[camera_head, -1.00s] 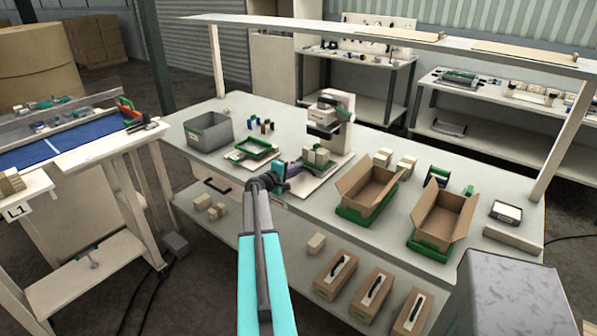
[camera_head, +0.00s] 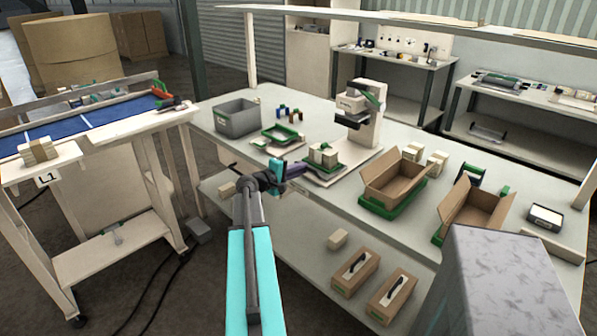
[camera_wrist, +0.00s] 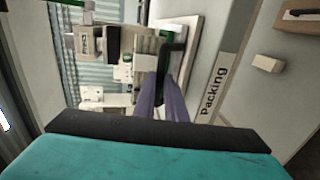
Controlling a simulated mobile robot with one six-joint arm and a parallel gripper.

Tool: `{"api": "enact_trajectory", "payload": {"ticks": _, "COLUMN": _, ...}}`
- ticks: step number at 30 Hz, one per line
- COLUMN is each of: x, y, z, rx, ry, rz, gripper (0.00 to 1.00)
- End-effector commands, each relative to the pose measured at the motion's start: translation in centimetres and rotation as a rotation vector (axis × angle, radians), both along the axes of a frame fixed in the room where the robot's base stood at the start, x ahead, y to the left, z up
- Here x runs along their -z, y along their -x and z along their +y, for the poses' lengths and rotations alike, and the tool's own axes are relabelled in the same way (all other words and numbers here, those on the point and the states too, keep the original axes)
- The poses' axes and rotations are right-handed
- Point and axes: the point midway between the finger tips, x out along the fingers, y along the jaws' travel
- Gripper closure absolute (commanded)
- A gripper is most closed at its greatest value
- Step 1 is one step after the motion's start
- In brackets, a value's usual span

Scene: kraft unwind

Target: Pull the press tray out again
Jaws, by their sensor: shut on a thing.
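The press tray (camera_head: 336,172) is a low green-edged tray carrying several pale blocks (camera_head: 324,152). It sits in front of the press (camera_head: 362,118), clear of the press head, on the pale base plate. My gripper (camera_head: 303,169) is at the tray's near left side and shut on its handle. In the wrist view the purple fingers of my gripper (camera_wrist: 166,82) close at the dark handle (camera_wrist: 173,58). The press (camera_wrist: 108,42) also shows there, sideways. The exact finger contact is small and partly hidden.
A grey bin (camera_head: 236,117) and another green tray (camera_head: 281,133) stand left of the press. Open cardboard boxes (camera_head: 394,182) stand to the right. Lidded boxes lie on the lower shelf. The side table (camera_head: 95,142) is at left, with floor between.

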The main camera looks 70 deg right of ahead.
Motion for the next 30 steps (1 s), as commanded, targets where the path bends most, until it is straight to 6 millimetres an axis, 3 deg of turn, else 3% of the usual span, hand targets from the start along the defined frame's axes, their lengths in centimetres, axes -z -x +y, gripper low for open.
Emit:
{"api": "enact_trajectory", "payload": {"ticks": 11, "x": 0.04, "y": 0.66, "z": -0.44, "rx": 0.006, "ry": 0.0, "rz": -0.002, "gripper": 1.0}}
{"api": "enact_trajectory", "payload": {"ticks": 12, "x": 0.02, "y": 0.7, "z": -0.47, "rx": 0.006, "ry": 0.0, "rz": -0.002, "gripper": 0.83}}
{"api": "enact_trajectory", "payload": {"ticks": 15, "x": 0.02, "y": 0.84, "z": -0.52, "rx": 0.008, "ry": 0.0, "rz": -0.002, "gripper": 0.7}}
{"api": "enact_trajectory", "payload": {"ticks": 30, "x": -0.14, "y": 0.61, "z": 0.29, "rx": 0.01, "ry": 0.0, "rz": -0.001, "gripper": 0.7}}
